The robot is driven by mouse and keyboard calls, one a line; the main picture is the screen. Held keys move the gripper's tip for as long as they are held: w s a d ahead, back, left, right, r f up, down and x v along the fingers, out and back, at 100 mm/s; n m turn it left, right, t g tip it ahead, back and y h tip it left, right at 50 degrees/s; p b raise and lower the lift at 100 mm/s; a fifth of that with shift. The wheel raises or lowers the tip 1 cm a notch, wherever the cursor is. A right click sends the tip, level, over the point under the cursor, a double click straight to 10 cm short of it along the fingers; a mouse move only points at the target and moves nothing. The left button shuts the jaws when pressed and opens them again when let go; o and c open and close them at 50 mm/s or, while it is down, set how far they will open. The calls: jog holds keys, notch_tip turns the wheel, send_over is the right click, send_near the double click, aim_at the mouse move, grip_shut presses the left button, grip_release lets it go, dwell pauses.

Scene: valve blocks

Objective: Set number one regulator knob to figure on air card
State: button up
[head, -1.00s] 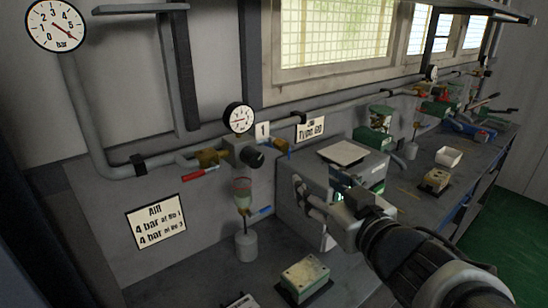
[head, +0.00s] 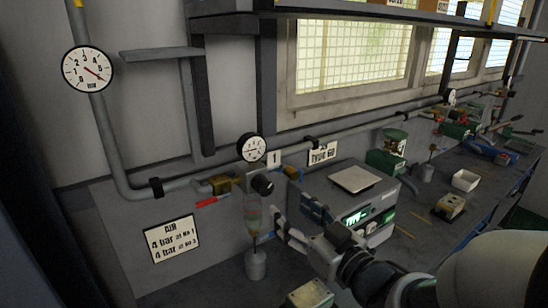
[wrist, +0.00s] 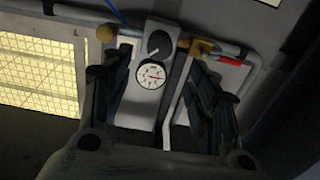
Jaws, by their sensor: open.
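The number one regulator has a black knob (head: 262,185) below a small round gauge (head: 251,148) and a tag marked 1 (head: 273,159). The air card (head: 172,239) reads "4 bar at No 1"; its last figure is unclear. My gripper (head: 290,213) is open and empty, to the right of and below the knob, apart from it in the head view. In the wrist view the knob (wrist: 158,42) with a pale mark and the gauge (wrist: 150,76) show between the open fingers (wrist: 160,62). The small gauge's reading is too small to tell.
A large bar gauge (head: 88,69) sits on the pipe at upper left. A red-handled valve (head: 212,200) is left of the regulator. A box with green displays (head: 362,215) stands close to my gripper's right.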

aim_at(267, 189)
jog(key=x, duration=1.1)
jog(key=shift+w+a, duration=0.15)
jog(key=shift+c, duration=0.4)
jog(key=c, duration=1)
